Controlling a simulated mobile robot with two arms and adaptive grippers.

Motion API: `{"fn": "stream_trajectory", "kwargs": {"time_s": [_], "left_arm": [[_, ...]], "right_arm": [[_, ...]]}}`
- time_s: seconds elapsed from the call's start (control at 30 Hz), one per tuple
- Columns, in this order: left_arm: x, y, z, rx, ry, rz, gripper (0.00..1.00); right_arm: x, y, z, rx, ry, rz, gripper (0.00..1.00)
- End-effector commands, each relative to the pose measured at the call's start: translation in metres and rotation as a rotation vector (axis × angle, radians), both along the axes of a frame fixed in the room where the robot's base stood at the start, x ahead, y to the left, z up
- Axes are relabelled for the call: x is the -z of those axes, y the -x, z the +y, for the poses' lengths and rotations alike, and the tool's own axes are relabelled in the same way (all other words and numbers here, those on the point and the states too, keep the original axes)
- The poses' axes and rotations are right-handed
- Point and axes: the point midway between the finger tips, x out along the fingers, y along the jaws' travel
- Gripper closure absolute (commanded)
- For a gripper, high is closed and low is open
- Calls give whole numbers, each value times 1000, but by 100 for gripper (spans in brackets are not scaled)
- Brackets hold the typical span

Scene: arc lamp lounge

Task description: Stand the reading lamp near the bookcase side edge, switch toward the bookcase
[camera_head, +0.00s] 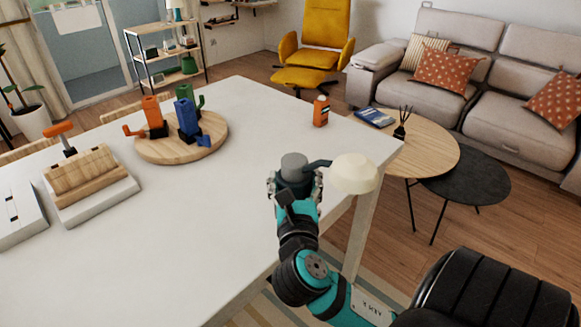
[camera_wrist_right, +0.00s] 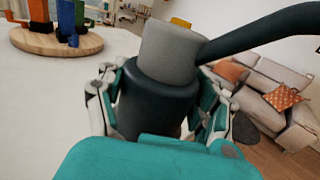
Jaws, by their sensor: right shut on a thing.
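The reading lamp has a grey cylinder (camera_head: 294,163) on top of a dark body, a dark bent arm and a cream shade (camera_head: 355,173). My right gripper (camera_head: 293,186) is shut around the dark body (camera_wrist_right: 155,105), with the grey cylinder (camera_wrist_right: 170,52) standing above the fingers. The shade points to the right, at the right side of the white table (camera_head: 235,215). The lamp looks roughly upright; its underside is hidden, and I cannot tell if it touches the table. I cannot make out its switch. The bookcase (camera_head: 165,51) stands at the back left. My left gripper is not in view.
A round wooden board (camera_head: 210,139) carries orange, blue and green items. A wooden-topped item (camera_head: 88,180) sits at the left. A round wooden side table (camera_head: 440,150) is beyond the right edge. The table's middle is clear.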

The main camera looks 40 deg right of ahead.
Motion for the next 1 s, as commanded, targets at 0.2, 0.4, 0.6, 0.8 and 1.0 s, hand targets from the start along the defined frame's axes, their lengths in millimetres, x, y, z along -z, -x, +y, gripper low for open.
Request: {"fn": "stream_trajectory", "kwargs": {"time_s": [0.2,0.4,0.6,0.8,1.0], "left_arm": [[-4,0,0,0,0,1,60],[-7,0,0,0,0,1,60],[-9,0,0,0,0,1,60],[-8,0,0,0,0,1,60],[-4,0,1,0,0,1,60]], "right_arm": [[1,-42,-36,2,7,-6,91],[5,-79,-66,2,6,-7,91],[9,-103,-86,0,3,-7,91],[16,-107,-89,0,2,-4,91],[42,-107,-89,-1,1,-3,91]]}}
